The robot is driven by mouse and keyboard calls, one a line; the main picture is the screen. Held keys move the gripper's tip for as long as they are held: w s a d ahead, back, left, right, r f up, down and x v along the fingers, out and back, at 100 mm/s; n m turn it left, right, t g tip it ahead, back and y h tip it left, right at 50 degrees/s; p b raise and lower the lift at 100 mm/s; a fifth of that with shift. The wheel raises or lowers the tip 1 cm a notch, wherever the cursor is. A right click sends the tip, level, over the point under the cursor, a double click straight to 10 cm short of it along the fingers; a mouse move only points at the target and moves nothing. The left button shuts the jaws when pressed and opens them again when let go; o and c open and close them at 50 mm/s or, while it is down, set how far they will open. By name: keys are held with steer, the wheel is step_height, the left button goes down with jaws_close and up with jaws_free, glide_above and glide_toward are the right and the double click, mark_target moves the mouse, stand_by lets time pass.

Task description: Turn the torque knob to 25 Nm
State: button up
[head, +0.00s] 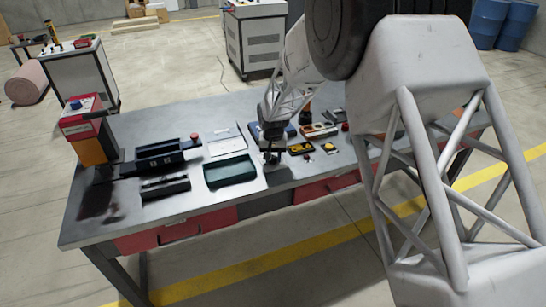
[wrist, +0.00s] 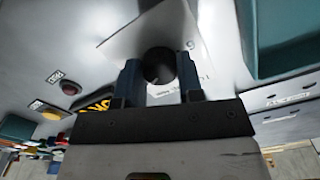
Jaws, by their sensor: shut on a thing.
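The torque knob (wrist: 158,64) is a round black knob on a light panel (wrist: 222,62) in the wrist view. A small pale mark shows near its lower edge. My gripper (wrist: 160,80) has one finger on each side of the knob and is shut on it. Some printed marks stand around the knob, but they are too blurred and partly hidden to read the setting. In the head view my gripper (head: 272,158) is low over the front middle of the table, and the knob cannot be made out there.
In the head view a teal tray (head: 230,183) is just left of my gripper, and a dark fixture (head: 160,160) is further left. Small parts lie to the right.

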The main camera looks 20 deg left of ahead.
mark_target(273, 158)
steer(key=m, duration=0.4)
steer(key=shift+r+m, duration=0.1)
steer(key=shift+m, duration=0.3)
steer(key=o, duration=0.9)
steer(key=shift+r, duration=3.85)
